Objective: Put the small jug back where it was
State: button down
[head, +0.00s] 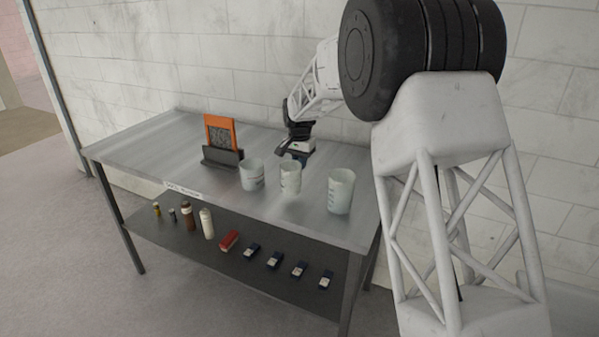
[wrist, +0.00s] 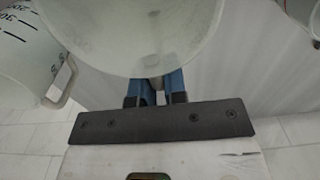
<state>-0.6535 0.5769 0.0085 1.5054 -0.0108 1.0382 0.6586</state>
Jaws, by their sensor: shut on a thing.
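Three translucent measuring jugs stand in a row near the front edge of the metal table (head: 165,140). The small jug (head: 290,182) is the slim middle one. My gripper (head: 293,155) is just behind it, on the wall side. In the wrist view my gripper's blue fingers (wrist: 155,97) are shut on the small jug (wrist: 135,35) at its near side; their exact grip is partly hidden under it. The small jug looks upright; I cannot tell whether its base touches the table. The left jug (head: 252,175) and the larger right jug (head: 340,192) stand on either side, apart from it.
An orange-framed board (head: 220,135) stands in a dark holder at the back left. The lower shelf holds bottles (head: 207,222), a red item (head: 229,240) and several small dark blue items (head: 274,260). The tabletop's left part is clear. The wall is close behind.

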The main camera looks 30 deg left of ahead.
jog(key=shift+a+f, duration=0.1)
jog(key=shift+f, duration=1.65)
jog(key=shift+f, duration=0.1)
jog(key=c, duration=1.2)
grip_release()
jog(key=shift+f, duration=0.1)
jog(key=shift+o, duration=0.2)
notch_tip(320, 180, up, 12)
jog(key=shift+r, duration=0.15)
